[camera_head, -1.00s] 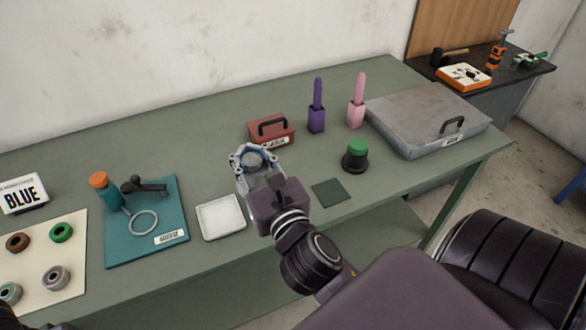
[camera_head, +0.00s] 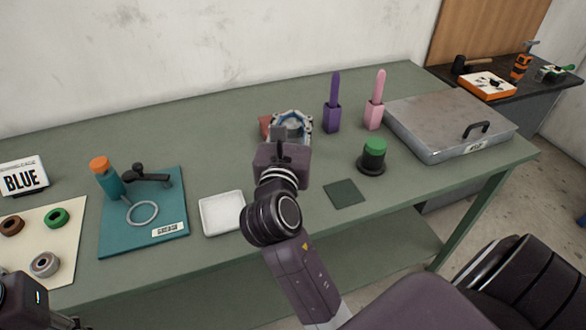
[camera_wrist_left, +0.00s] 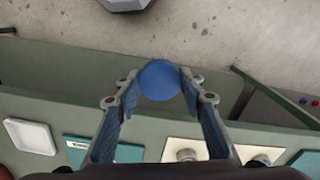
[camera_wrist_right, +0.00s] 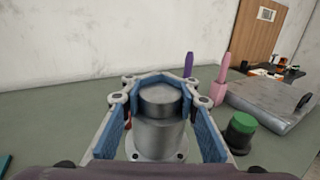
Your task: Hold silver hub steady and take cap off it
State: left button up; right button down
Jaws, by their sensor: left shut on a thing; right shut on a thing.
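The silver hub (camera_wrist_right: 158,138) stands upright between the fingers of my right gripper (camera_wrist_right: 158,82) in the right wrist view. Its top is a bare, darker grey cylinder, and a flange with holes shows at its base. My right gripper (camera_head: 291,122) is shut around the hub's upper part. In the head view, the wrist hides most of the hub. My left gripper (camera_wrist_left: 160,88) is shut on a round blue piece, which looks like the cap (camera_wrist_left: 160,80). In the head view, only part of my left arm shows at the lower left edge.
A dark hub with a green top (camera_head: 373,157) stands right of the right gripper, by a dark green square (camera_head: 344,194). A white tray (camera_head: 222,228), teal mat (camera_head: 175,215) and grey case (camera_head: 425,125) are also there.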

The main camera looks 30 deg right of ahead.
notch_tip(320, 180, down, 12)
jog(key=b, duration=0.2)
jog(key=shift+b, duration=0.3)
jog(key=shift+f, duration=0.1)
jog(key=c, duration=1.5)
grip_release()
